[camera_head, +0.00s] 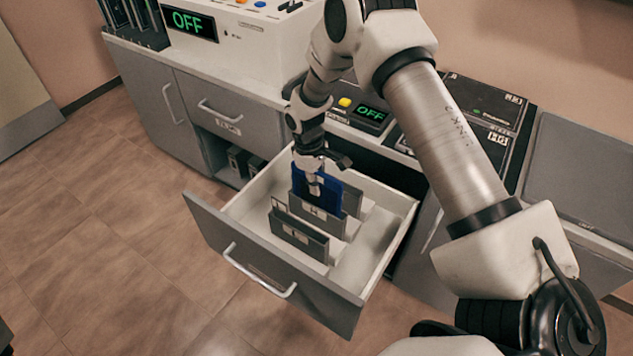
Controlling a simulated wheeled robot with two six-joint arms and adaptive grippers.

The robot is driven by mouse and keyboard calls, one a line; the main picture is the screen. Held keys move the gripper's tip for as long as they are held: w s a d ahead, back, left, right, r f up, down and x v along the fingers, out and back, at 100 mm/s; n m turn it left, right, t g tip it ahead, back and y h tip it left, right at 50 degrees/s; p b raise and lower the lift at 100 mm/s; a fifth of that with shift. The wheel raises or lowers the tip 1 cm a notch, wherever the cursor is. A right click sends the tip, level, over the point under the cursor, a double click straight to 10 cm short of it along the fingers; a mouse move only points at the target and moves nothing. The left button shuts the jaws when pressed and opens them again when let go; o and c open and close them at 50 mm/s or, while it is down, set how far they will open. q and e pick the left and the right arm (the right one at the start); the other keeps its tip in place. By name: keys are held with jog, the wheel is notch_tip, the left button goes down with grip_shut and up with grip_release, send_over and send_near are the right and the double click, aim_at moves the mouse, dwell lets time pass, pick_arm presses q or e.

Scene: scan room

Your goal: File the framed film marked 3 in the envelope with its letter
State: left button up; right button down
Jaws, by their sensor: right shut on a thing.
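My right gripper (314,182) is shut on a dark blue framed film (329,199), held upright over the open drawer. The film's lower part is hidden behind or in a grey envelope (322,217) with a white letter label; I cannot tell which. Another grey envelope (297,239) with a letter label stands in front of it, and part of a further one (351,199) shows behind the film. The letters are too small to read surely. The film's number is not visible. My left gripper is not in view.
The white-walled drawer (380,240) is pulled out, its grey front (265,265) toward the lower left. Free floor shows inside it right of the envelopes. On the counter stand a white machine (245,50) reading OFF, a second OFF display (369,114) and dark labelled panels (485,105).

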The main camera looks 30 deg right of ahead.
jog(key=shift+f+b, duration=0.95)
jog(key=shift+f, duration=1.2)
jog(key=c, duration=1.2)
grip_release()
jog(key=shift+r, duration=0.1)
jog(key=r, duration=0.4)
jog(key=w+r, duration=0.1)
jog(key=r, duration=0.6)
jog(key=shift+w+a+r, duration=0.35)
jog(key=shift+r, duration=0.05)
notch_tip(320, 180, up, 6)
jog(key=p, duration=0.6)
jog(key=shift+r, duration=0.1)
